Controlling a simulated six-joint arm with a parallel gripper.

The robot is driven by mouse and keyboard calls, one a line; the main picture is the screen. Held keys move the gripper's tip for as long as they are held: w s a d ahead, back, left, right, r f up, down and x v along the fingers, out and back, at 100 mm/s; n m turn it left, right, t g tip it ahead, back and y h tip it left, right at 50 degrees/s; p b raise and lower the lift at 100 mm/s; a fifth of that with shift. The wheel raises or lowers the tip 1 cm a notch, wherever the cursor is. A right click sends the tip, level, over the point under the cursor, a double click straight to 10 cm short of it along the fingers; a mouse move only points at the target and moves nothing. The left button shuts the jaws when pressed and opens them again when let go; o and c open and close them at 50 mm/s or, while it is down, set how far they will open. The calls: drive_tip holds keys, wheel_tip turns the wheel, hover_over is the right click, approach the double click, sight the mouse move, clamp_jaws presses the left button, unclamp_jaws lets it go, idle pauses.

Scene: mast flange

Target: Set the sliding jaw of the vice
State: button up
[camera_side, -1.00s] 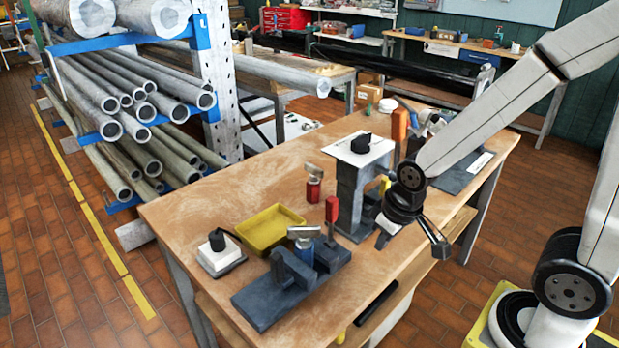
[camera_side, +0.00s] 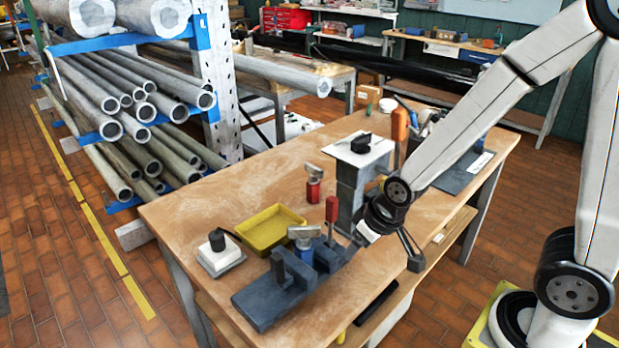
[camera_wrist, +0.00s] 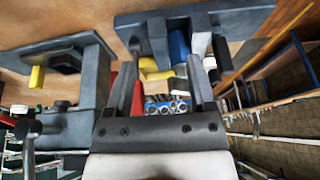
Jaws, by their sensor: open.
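A dark grey vice-like fixture (camera_side: 265,302) stands at the table's front, with upright jaw blocks (camera_side: 290,270) on its base. A red upright handle (camera_side: 332,208) and a grey-topped piece (camera_side: 303,232) stand at its back. My gripper (camera_side: 355,240) is low, just right of the fixture's back end; contact cannot be told. In the wrist view my gripper (camera_wrist: 162,64) shows two spread fingers, with no held object visible between them. Two dark grey fixtures show beyond, one at upper right (camera_wrist: 235,17) and one at left (camera_wrist: 90,70); which is the vice is unclear there.
A grey post with a white top plate (camera_side: 378,153) stands behind my gripper. A yellow tray (camera_side: 290,217), a white block with a black knob (camera_side: 220,258) and a red-based piece (camera_side: 314,190) stand left. The table's left end is clear.

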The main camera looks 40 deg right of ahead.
sight(280, 260)
drive_tip(key=w+a+f+t, duration=0.1)
drive_tip(key=w+a+t, duration=0.1)
drive_tip(key=w+a+f+t, duration=0.2)
drive_tip(key=w+a, duration=0.1)
drive_tip(key=w+a+f+t, duration=0.1)
drive_tip(key=w+a+t, duration=0.1)
drive_tip(key=shift+w+a+f+m+t, duration=0.25)
drive_tip(key=shift+a+f+m+t, duration=0.1)
drive_tip(key=shift+f+m+t, duration=0.05)
drive_tip(key=shift+a+f+t, duration=0.15)
drive_tip(key=shift+a+t, duration=0.25)
drive_tip(key=shift+t, duration=0.2)
drive_tip(key=a+t, duration=0.1)
drive_tip(key=t, duration=0.1)
drive_tip(key=s+t, duration=0.1)
drive_tip(key=t, duration=0.1)
drive_tip(key=shift+s+a+h, duration=0.2)
drive_tip(key=shift+a+h, duration=0.1)
drive_tip(key=shift+a, duration=0.1)
drive_tip(key=shift+s+a+r+n+t, duration=0.15)
drive_tip(key=shift+s+n+t, duration=0.1)
drive_tip(key=shift+s+t, duration=0.15)
drive_tip(key=shift+s+a+r+n+t, duration=0.15)
drive_tip(key=shift+s+n+t, duration=0.1)
drive_tip(key=shift+t, duration=0.15)
drive_tip(key=shift+f, duration=0.1)
drive_tip(key=shift+w, duration=3.9)
